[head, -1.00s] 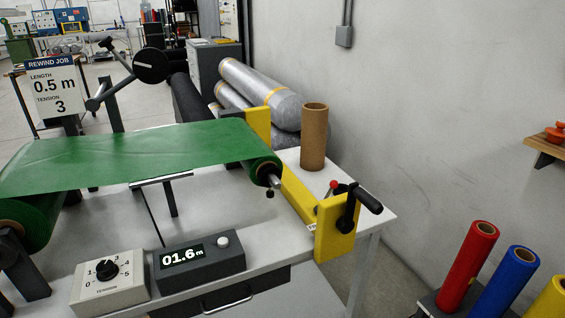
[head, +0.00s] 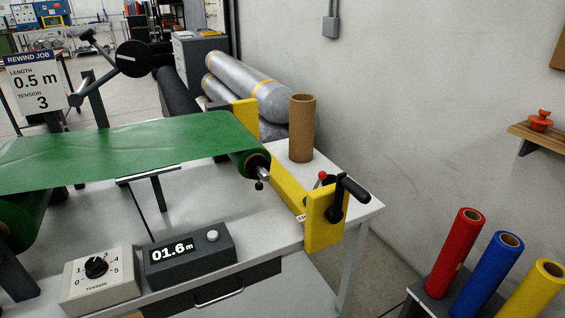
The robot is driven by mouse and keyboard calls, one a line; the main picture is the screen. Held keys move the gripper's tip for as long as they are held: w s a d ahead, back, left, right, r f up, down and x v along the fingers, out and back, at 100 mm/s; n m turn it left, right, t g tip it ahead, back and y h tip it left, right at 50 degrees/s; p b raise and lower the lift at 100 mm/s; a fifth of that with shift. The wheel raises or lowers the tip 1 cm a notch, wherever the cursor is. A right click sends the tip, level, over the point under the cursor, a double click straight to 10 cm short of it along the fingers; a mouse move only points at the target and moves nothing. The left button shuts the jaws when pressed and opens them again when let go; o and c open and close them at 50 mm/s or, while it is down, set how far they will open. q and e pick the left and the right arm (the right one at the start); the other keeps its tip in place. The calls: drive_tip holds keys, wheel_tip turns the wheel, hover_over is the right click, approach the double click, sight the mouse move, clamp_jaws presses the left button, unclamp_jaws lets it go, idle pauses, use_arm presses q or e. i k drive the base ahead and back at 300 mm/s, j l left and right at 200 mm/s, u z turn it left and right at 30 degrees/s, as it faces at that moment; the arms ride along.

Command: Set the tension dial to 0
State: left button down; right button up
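The tension dial is a black knob (head: 96,267) on a pale box (head: 100,288) at the lower left of the head view. Its scale runs from 0 at the lower left to 5 at the right. The knob hides part of the scale's top, and its pointer is too small to read surely. A sign (head: 34,82) reads "REWIND JOB", length 0.5 m, tension 3. Neither of my grippers is in view.
A dark counter box (head: 215,253) reading 01.6 m stands right of the dial box. Green film (head: 120,145) stretches above the bench. A yellow bracket (head: 325,225) with a crank and a cardboard tube (head: 302,130) stand at the right. Colored rolls (head: 495,270) stand lower right.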

sight(95, 267)
drive_tip(key=u, duration=1.45)
